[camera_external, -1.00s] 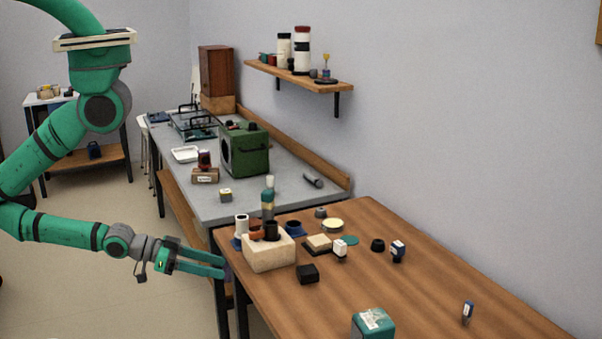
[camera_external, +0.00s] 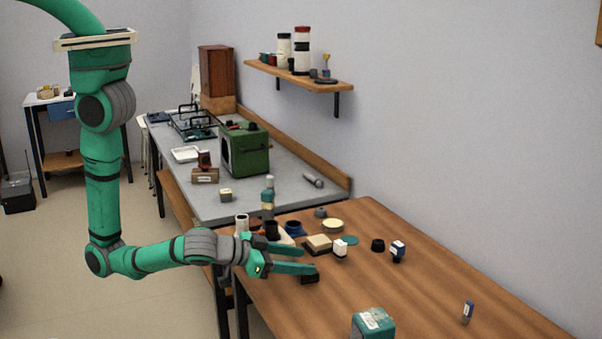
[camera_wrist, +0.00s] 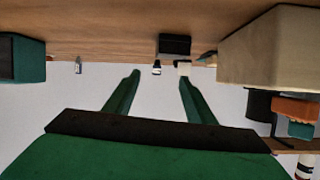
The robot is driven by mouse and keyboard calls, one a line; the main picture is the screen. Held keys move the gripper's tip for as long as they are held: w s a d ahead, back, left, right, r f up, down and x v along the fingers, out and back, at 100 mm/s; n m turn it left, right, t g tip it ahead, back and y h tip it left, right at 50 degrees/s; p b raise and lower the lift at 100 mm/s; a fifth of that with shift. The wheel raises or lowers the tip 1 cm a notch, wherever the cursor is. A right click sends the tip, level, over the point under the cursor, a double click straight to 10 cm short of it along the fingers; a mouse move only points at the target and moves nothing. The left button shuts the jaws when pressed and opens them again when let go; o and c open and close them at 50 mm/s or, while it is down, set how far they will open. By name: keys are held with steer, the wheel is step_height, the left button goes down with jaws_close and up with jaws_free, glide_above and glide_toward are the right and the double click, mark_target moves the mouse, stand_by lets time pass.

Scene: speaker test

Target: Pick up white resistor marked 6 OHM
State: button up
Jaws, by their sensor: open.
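A small white block with a dark base (camera_external: 340,248), likely the white resistor, stands upright on the wooden table. Its marking is too small to read. In the wrist view a white block (camera_wrist: 184,68) shows by the right fingertip, beyond a black block (camera_wrist: 175,46). My gripper (camera_external: 311,258) is open and empty, its fingers level and pointing right. It is low over the table's near left part, short of the white block, and overlaps the black block (camera_external: 310,279) in the picture. The wrist view shows the fingers (camera_wrist: 159,76) apart with nothing held between them.
A cream holder (camera_external: 286,239) with several items stands behind my gripper, partly hidden. A blue-and-white part (camera_external: 398,251), a black knob (camera_external: 377,245) and a tan block (camera_external: 318,242) are nearby. A teal box (camera_external: 373,323) sits at the front. The table's right middle is clear.

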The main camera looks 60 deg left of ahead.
mark_target(337, 244)
steer(key=w+a+n, duration=0.1)
steer(key=w, duration=0.1)
steer(key=w+a+r+n+y, duration=0.1)
steer(key=a, duration=0.1)
steer(key=w+a+y, duration=0.1)
steer(key=w, duration=0.1)
steer(key=shift+w+a+r+n, duration=0.25)
steer(key=shift+w+a+n, duration=0.05)
steer(key=shift+w+n, duration=0.1)
steer(key=shift+w+a, duration=0.15)
steer(key=shift+w, duration=0.15)
steer(key=x, duration=1)
steer(key=shift+f, duration=0.3)
steer(key=c, duration=1.2)
steer(key=shift+o, duration=0.2)
